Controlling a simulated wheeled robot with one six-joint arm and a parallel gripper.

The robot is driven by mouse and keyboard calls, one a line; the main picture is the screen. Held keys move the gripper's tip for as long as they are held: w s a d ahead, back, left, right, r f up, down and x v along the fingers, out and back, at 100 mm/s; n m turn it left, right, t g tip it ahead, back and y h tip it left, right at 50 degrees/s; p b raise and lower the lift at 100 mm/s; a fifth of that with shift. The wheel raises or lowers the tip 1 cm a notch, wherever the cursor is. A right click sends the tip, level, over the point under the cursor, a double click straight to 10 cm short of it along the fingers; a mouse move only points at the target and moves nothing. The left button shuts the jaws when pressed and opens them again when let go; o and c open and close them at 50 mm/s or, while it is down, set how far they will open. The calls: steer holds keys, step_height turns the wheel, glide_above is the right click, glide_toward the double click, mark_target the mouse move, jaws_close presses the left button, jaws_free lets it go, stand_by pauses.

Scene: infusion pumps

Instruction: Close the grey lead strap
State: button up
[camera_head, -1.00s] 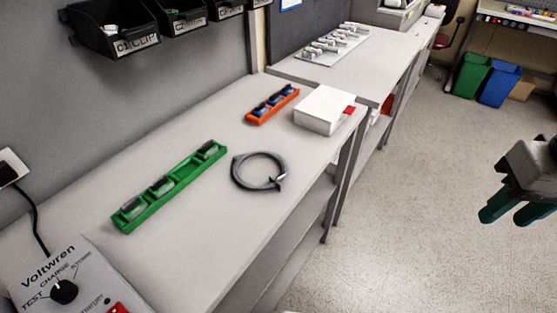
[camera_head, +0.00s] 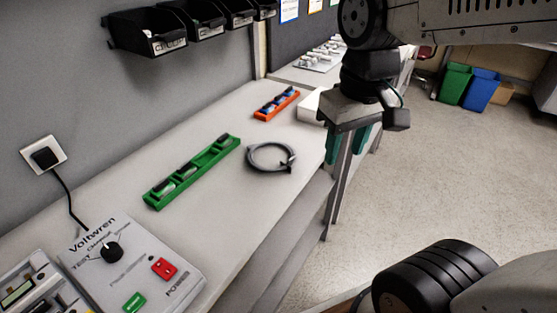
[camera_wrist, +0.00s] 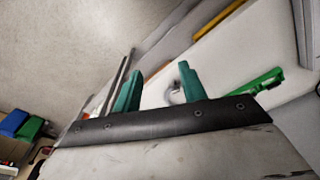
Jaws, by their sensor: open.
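The grey lead strap (camera_head: 250,161) lies in a coil on the light grey bench, to the right of the green battery holder. A darker end piece shows at its right side, and I cannot tell in detail how its ends sit. My gripper (camera_head: 347,146) is open and empty, above and just past the bench's front edge, to the right of the strap. In the wrist view my gripper's two green fingers (camera_wrist: 157,88) stand apart. A small part of the strap (camera_wrist: 177,93) shows beside the right finger, which hides the rest.
The green holder (camera_head: 214,158) and an orange holder (camera_head: 263,115) lie on the bench. A white box (camera_head: 309,107) is partly hidden behind my arm. The Voltwren charger (camera_head: 140,262) stands at the near end. Black bins (camera_head: 150,46) hang on the wall above.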

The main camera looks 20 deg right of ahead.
mark_target(292, 157)
steer(key=w+f, duration=0.2)
steer(key=w, duration=0.3)
steer(key=w+a+f+n, duration=0.1)
steer(key=w+f, duration=0.1)
steer(key=w, duration=0.3)
steer(key=w+a+f+n+g, duration=0.1)
steer(key=w+f, duration=0.1)
steer(key=w, duration=0.3)
steer(key=shift+w+a+f, duration=0.2)
steer(key=shift+w+f, duration=0.15)
steer(key=shift+f, duration=0.4)
step_height(292, 157, down, 7)
steer(key=shift+r, duration=0.1)
jaws_close()
